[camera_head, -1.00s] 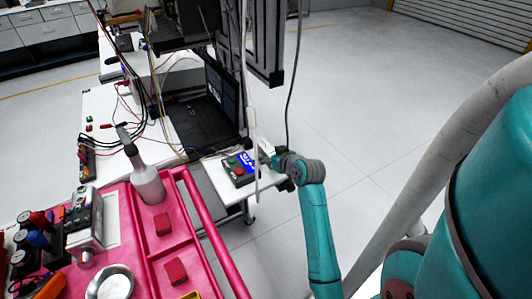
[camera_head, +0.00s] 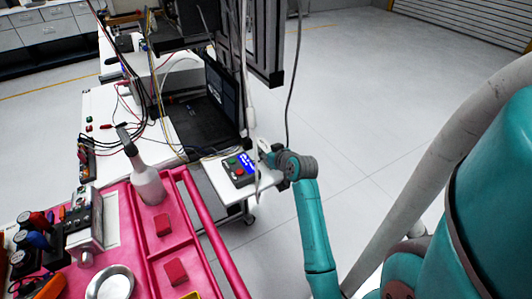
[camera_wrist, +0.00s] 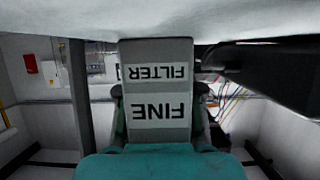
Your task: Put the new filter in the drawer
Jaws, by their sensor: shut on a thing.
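A grey block-shaped filter (camera_wrist: 157,90) with white labels reading "FINE" and "FILTER", upside down in the wrist view, stands between the fingers of my gripper (camera_wrist: 159,100). My gripper is shut on it. In the head view my gripper (camera_head: 274,160) is small and partly hidden, beside the right edge of a small white table. The held filter cannot be made out clearly there. I cannot pick out the drawer in either view.
A control box with red and green buttons (camera_head: 240,170) sits on the small white table (camera_head: 223,190), left of my gripper. A white cable hangs close by. A laptop (camera_head: 205,112) is behind. A pink tray (camera_head: 140,235) with a bottle fills the lower left. Floor to the right is clear.

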